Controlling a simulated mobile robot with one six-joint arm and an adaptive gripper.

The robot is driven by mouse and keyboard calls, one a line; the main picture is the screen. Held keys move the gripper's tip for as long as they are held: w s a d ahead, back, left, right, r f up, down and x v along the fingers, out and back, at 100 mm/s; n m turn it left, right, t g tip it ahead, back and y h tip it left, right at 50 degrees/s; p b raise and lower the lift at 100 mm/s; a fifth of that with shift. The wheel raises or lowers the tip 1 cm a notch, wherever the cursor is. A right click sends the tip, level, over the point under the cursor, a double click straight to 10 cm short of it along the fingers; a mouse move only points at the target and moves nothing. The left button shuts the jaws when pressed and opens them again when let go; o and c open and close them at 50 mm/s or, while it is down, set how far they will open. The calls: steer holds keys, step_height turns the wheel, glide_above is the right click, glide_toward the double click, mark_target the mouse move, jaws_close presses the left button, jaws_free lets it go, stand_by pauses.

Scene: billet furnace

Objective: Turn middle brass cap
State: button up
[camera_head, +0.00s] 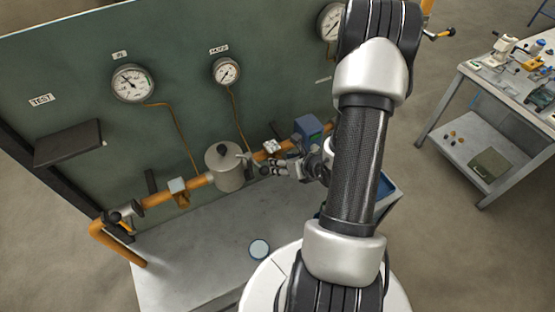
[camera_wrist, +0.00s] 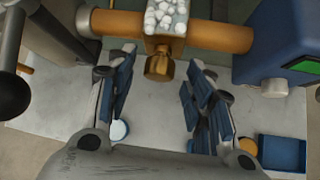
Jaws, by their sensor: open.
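The brass cap (camera_wrist: 160,66) hangs from the front of a pale fitting on the orange pipe (camera_wrist: 218,37) in the wrist view. My gripper (camera_wrist: 161,62) is open, with one blue-padded finger on each side of the cap. Gaps show between the cap and both fingertips; whether they overlap it in depth I cannot tell. In the head view, my gripper (camera_head: 268,167) is at the pipe, just right of the grey canister (camera_head: 226,168). The cap itself is too small to make out there.
A blue box (camera_head: 308,128) with a green screen sits close on the right of the fitting. Gauges (camera_head: 133,83) hang on the green panel (camera_head: 70,75) behind. A round pale disc (camera_head: 259,249) lies on the grey bench (camera_head: 190,262). A side table (camera_head: 505,95) stands at right.

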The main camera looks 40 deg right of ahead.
steer(key=shift+w+f, duration=0.35)
steer(key=shift+f, duration=0.05)
steer(key=shift+s, duration=0.1)
steer(key=shift+c, duration=0.6)
steer(key=c, duration=0.9)
